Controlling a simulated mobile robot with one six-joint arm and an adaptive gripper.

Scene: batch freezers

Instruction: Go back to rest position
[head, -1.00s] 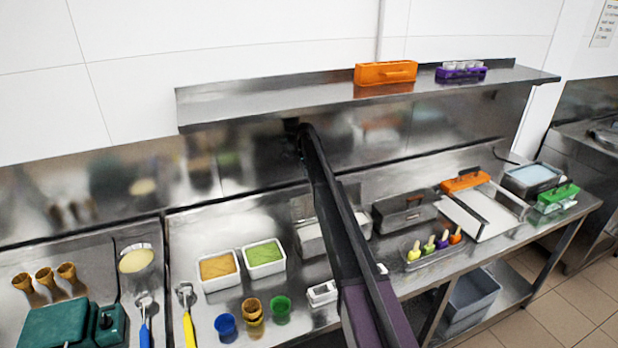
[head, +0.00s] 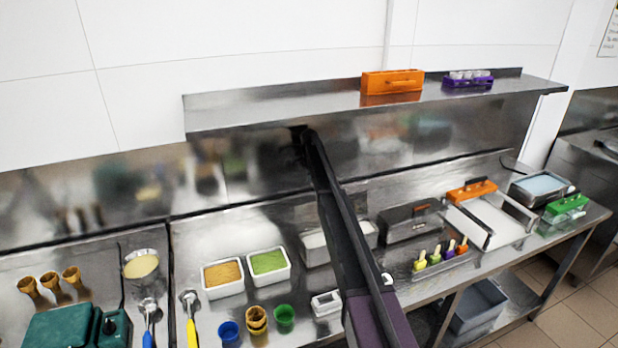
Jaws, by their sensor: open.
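My dark arm (head: 345,225) runs from the bottom edge up to a bent joint just under the wall shelf. No gripper fingers can be made out in the head view. The arm covers part of the counter and of the steel wall behind it. I see nothing held along the visible part of the arm.
The wall shelf (head: 235,112) is close to the arm's far end and carries an orange box (head: 392,76) and a purple rack (head: 467,82). On the counter are two tubs (head: 222,281), cups (head: 284,314), a grey metal box (head: 408,226) and a popsicle tray (head: 440,262).

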